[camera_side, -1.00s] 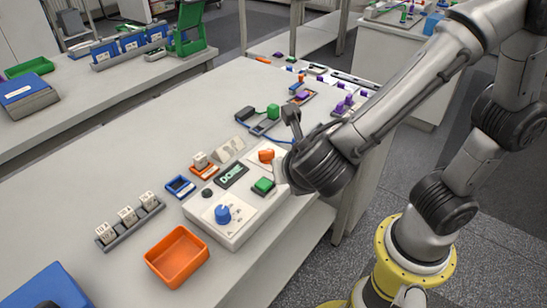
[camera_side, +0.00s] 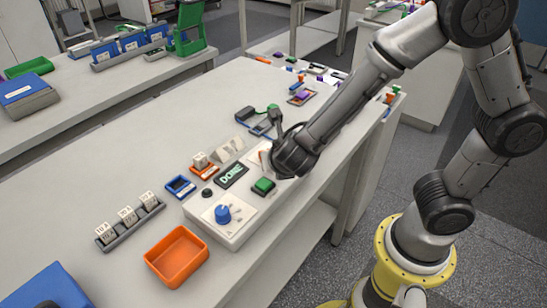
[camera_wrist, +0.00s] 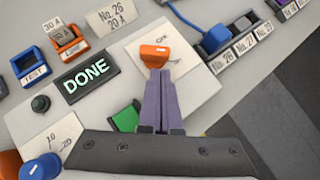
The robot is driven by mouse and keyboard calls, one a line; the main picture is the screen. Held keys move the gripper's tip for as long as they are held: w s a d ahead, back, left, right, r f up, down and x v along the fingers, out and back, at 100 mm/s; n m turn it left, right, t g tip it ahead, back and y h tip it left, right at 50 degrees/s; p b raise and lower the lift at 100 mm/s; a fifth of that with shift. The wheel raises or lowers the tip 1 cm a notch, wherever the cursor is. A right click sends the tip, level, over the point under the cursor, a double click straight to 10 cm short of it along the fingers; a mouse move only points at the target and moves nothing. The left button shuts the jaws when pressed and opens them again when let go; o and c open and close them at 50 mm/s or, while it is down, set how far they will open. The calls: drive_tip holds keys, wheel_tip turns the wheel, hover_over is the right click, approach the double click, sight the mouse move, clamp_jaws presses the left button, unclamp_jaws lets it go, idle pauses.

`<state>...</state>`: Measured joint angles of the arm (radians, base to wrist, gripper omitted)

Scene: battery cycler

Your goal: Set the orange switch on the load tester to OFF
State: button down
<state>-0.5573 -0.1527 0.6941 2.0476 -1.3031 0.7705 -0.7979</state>
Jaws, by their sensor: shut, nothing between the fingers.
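The load tester (camera_side: 205,225) is a pale box with a blue knob (camera_side: 223,214), a green button (camera_side: 263,186) and a dark display (camera_side: 232,175) reading DONE. Its orange switch (camera_wrist: 154,56) shows in the wrist view on a white plate with small lettering, one mark looking like OFF. In the side view my gripper hides the switch. My gripper (camera_wrist: 158,77) is shut and empty. In the wrist view its purple-grey fingertips are just below the orange switch, touching it or very close; I cannot tell which.
An orange tray (camera_side: 177,257) stands in front of the tester. A rack of labelled blocks (camera_side: 130,222) is at left. Orange and blue holders (camera_side: 181,187) and a small label stand (camera_side: 228,149) sit behind the tester. Connectors (camera_side: 262,122) lie farther back.

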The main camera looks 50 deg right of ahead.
drive_tip(key=shift+w+d, duration=0.35)
drive_tip(key=shift+s+d+n+t+y, duration=0.1)
drive_tip(key=shift+d+n+t+y, duration=0.2)
drive_tip(key=shift+n+y, duration=0.25)
drive_tip(key=shift+s+d+n+t+y, duration=0.15)
drive_tip(key=shift+n+t+y, duration=0.2)
drive_tip(key=shift+n, duration=0.4)
drive_tip(key=shift+d, duration=0.2)
drive_tip(key=shift+w+d, duration=0.1)
drive_tip(key=shift+d, duration=0.65)
idle(1.1)
drive_tip(key=shift+w+d, duration=0.1)
drive_tip(key=shift+d, duration=0.1)
drive_tip(key=shift+w+d, duration=0.35)
drive_tip(key=shift+d, duration=0.2)
drive_tip(key=shift+a, duration=0.15)
idle(1.1)
